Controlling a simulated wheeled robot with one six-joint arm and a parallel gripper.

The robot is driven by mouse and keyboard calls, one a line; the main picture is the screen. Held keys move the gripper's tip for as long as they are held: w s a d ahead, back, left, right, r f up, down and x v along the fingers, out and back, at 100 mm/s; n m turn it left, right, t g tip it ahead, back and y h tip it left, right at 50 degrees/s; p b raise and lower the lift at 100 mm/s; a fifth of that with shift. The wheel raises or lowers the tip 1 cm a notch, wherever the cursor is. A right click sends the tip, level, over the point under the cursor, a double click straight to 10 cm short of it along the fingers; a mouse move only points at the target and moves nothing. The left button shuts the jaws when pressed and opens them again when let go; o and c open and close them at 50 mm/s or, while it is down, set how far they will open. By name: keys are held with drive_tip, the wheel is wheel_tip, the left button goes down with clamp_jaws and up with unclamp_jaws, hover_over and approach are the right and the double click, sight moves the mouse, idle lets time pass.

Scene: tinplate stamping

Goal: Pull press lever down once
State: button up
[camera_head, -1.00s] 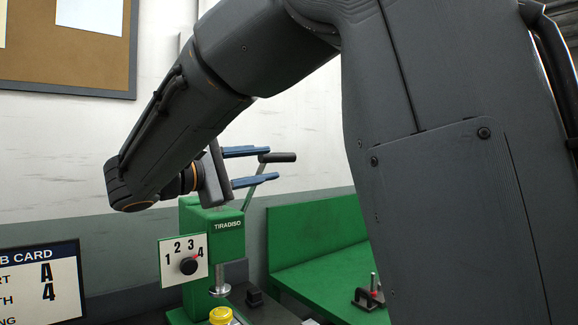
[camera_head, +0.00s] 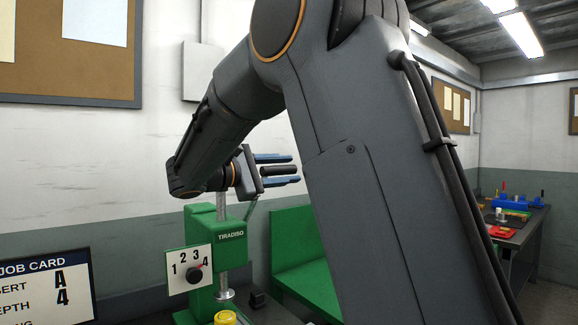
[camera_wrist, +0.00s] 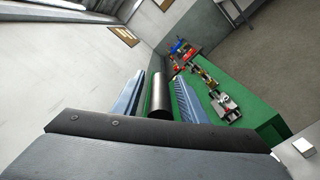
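The green press (camera_head: 203,235) stands in the lower middle of the head view. Its lever has a black grip (camera_head: 284,170) at the end of a thin rod that rises from behind the press head. The lever is raised. My gripper (camera_head: 280,169) has its two blue fingers above and below this grip. In the wrist view the grip (camera_wrist: 160,96) lies between the fingers of my gripper (camera_wrist: 160,98), with narrow gaps on both sides. The gripper looks open around the grip, not closed on it. My arm hides part of the scene at right.
A job card (camera_head: 45,290) reads A and 4. A yellow part (camera_head: 226,317) sits below the press. A green bench surface (camera_wrist: 232,132) with several fixtures lies beyond the fingers.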

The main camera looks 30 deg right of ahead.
drive_tip(key=shift+w+d, duration=0.1)
drive_tip(key=shift+d, duration=0.35)
drive_tip(key=shift+c, duration=0.5)
clamp_jaws()
